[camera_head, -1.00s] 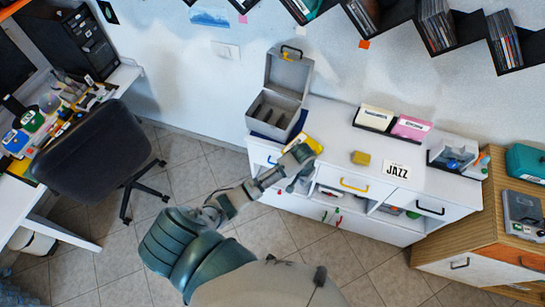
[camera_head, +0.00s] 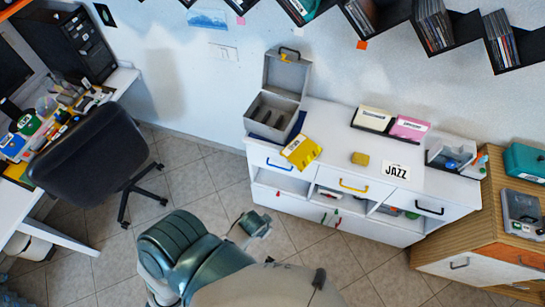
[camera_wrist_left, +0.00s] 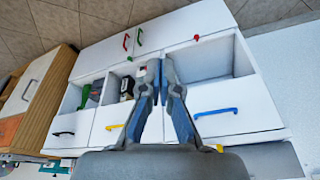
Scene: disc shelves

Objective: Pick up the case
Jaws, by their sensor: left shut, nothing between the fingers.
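A yellow case with a white label (camera_head: 301,152) lies at the left front edge of the white cabinet's top, its front corner at or past the edge. A small yellow patch in the wrist view may be its corner, but I cannot tell. My left gripper (camera_head: 256,224) is in front of and below the case, clear of it, near the cabinet's lower front. In the wrist view its fingers (camera_wrist_left: 163,70) are shut and empty before the cabinet's drawers and open compartments. My right gripper is not in view.
An open grey box (camera_head: 272,112) stands behind the yellow case. An office chair (camera_head: 85,160) stands left. Floor between is free.

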